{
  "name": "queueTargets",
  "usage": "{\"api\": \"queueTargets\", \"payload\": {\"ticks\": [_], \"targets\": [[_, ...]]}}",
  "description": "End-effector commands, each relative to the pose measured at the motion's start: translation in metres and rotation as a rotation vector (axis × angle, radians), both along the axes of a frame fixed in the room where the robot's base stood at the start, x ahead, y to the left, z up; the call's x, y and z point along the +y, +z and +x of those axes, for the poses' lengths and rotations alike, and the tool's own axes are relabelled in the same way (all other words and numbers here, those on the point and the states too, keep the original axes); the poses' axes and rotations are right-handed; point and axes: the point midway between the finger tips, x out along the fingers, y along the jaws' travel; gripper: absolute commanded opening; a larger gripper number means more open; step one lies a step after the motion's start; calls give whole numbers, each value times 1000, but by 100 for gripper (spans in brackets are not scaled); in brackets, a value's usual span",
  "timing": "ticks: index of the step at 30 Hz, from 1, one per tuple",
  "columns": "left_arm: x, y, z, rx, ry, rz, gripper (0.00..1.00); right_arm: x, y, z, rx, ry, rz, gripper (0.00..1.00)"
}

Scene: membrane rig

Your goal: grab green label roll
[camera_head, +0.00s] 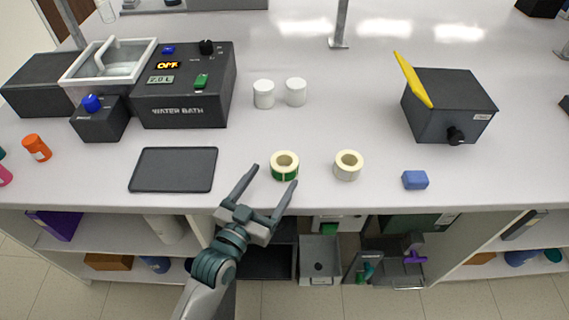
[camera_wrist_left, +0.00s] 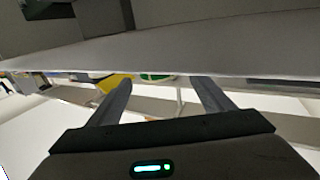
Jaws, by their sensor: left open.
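The green label roll (camera_head: 284,177), a cream-topped ring with a green side, stands on the bench near its front edge. My left gripper (camera_head: 275,175) is open, its two fingers pointing at the roll from the front edge. The fingertips look close to the roll, one to its left and one near its lower right; I cannot tell whether they touch it. In the left wrist view a green curved piece (camera_wrist_left: 154,77), seemingly the roll, shows between the open fingers (camera_wrist_left: 160,82), partly cut off by a pale edge. My right gripper is not in view.
A cream label roll (camera_head: 348,176) stands to the right, then a blue block (camera_head: 415,180). A dark tray (camera_head: 173,184) lies left. Two white cylinders (camera_head: 264,101) stand behind, near the water bath (camera_head: 184,112). A dark box with a yellow flap (camera_head: 455,95) is at right.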

Motion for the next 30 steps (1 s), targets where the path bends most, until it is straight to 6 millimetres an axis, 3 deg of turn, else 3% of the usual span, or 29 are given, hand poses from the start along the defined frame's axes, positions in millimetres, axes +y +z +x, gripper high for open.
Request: {"api": "queueTargets", "payload": {"ticks": [8, 21, 30], "targets": [[-1, 1, 1, 0, 0, 0, 74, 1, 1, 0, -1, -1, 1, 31], [-24, 7, 40, -1, 0, 0, 74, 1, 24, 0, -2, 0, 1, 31], [-26, 5, 44, 0, 0, 0, 74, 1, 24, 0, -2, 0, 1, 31]]}}
